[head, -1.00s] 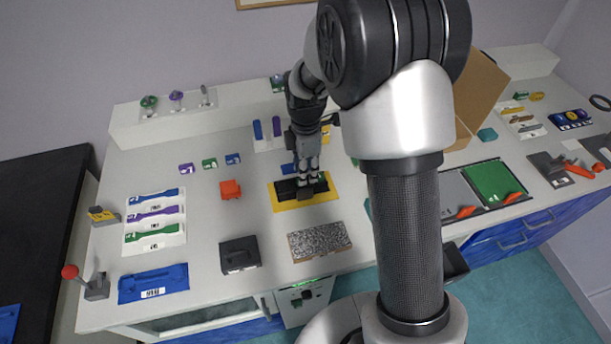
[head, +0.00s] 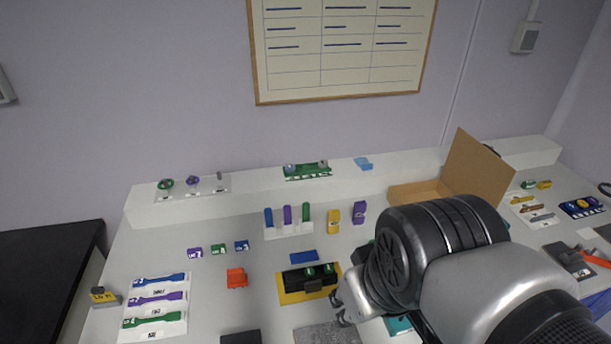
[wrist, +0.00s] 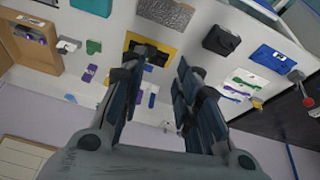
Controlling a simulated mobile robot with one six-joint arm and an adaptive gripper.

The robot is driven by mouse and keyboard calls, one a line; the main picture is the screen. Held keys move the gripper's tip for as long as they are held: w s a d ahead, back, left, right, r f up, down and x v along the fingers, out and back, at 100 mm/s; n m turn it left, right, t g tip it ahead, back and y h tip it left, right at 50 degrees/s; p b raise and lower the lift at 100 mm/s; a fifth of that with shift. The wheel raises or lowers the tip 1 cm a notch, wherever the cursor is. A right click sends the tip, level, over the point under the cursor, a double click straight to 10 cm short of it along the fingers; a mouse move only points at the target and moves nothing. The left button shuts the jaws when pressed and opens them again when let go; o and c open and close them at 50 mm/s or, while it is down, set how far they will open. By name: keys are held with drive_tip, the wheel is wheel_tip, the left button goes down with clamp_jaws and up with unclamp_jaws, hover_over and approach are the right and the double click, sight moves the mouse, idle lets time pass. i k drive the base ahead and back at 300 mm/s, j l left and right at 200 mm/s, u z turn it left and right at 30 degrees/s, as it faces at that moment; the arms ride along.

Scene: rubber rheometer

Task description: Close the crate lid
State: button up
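The crate (head: 405,196) is a brown box at the back right of the bench, partly hidden behind my arm. Its lid (head: 478,172) is a flat brown panel standing raised and leaning back at the crate's right side, so the crate is open. In the wrist view the crate (wrist: 12,48) shows at the left, with purple and other small items inside. My gripper (head: 343,303) is over the front middle of the bench, left of the crate and apart from it. In the wrist view my gripper (wrist: 165,62) has its fingers spread, with nothing between them.
A yellow-edged black tray (head: 310,284) lies near my gripper. A rack of coloured sticks (head: 288,222), yellow and purple blocks, and a red block (head: 236,278) stand on the bench. A raised white shelf (head: 250,188) runs along the back, below a wall board (head: 340,60).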

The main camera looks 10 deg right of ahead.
sight(471, 166)
drive_tip(key=k+l+u, duration=0.1)
drive_tip(key=l, duration=0.35)
drive_tip(key=k+l+u, duration=0.1)
drive_tip(key=k+l, duration=0.15)
drive_tip(key=l, duration=0.15)
drive_tip(key=k+l, duration=0.15)
drive_tip(key=l, duration=0.25)
drive_tip(key=k+l+u, duration=0.15)
drive_tip(key=l, duration=0.25)
drive_tip(key=k+l+u, duration=0.1)
drive_tip(key=k+l, duration=0.15)
drive_tip(key=l, duration=0.15)
drive_tip(key=l+u, duration=0.15)
drive_tip(key=l, duration=0.55)
drive_tip(key=l+u, duration=0.1)
drive_tip(key=l, duration=0.65)
drive_tip(key=l+u, duration=0.15)
drive_tip(key=l, duration=0.55)
drive_tip(key=k+l+u, duration=0.15)
drive_tip(key=l, duration=0.55)
drive_tip(key=i+l+u, duration=0.15)
drive_tip(key=i, duration=0.2)
